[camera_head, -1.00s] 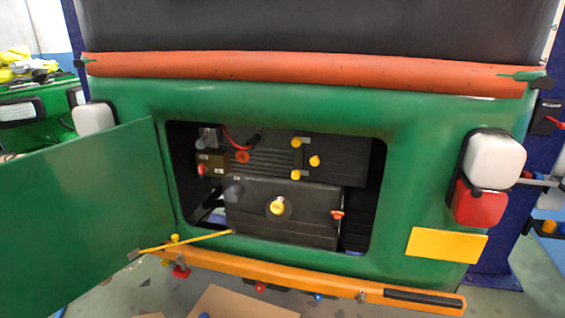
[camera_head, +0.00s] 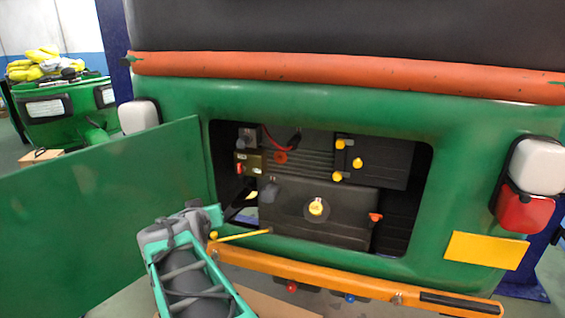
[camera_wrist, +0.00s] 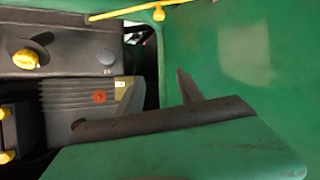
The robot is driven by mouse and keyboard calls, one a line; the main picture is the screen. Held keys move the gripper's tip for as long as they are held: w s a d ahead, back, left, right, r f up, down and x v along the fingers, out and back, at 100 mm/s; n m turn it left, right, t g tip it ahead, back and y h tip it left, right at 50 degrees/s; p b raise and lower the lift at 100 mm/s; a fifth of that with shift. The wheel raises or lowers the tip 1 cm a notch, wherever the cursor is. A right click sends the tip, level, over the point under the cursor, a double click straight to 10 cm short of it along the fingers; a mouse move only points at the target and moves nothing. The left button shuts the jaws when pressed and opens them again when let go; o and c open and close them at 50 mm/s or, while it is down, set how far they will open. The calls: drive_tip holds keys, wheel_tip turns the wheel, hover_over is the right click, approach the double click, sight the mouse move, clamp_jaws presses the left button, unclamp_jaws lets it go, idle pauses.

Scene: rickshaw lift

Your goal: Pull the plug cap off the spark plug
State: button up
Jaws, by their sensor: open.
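In the head view, a red wire (camera_head: 270,141) runs along the upper engine to a small dark plug cap (camera_head: 295,138). The spark plug itself is hidden, and I cannot make out the cap in the wrist view. A red round part (camera_head: 280,157) sits just below the wire; it also shows in the wrist view (camera_wrist: 99,97). My gripper (camera_wrist: 160,92) is open and empty, with its two fingers pointing toward the bay's side beside the open door. In the head view my arm's end is at the bay's lower left, apart from the cap.
The green door (camera_head: 100,215) stands open on the left. A yellow rod (camera_head: 243,236) crosses the bay's lower left corner near my arm. The engine carries several yellow knobs, including a yellow cap (camera_head: 316,207). An orange bumper (camera_head: 350,284) runs below the bay.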

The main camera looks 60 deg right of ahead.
drive_tip(key=s+d+r+m+g+h, duration=0.1)
drive_tip(key=s+d+r+m+h, duration=0.1)
drive_tip(key=s+d+r+h, duration=0.3)
drive_tip(key=s+d+r+m+g, duration=0.1)
drive_tip(key=s+d, duration=0.2)
drive_tip(key=d, duration=0.4)
drive_tip(key=m+g+h, duration=0.1)
drive_tip(key=g+h, duration=0.1)
drive_tip(key=h, duration=0.1)
approach(292, 146)
drive_tip(key=d, duration=0.3)
drive_tip(key=w+d+p, duration=0.1)
drive_tip(key=d, duration=0.5)
drive_tip(key=shift+w+d+r+p, duration=0.1)
drive_tip(key=shift+w+d+p, duration=0.05)
drive_tip(key=shift+w+p, duration=0.2)
drive_tip(key=shift+c, duration=0.2)
clamp_jaws()
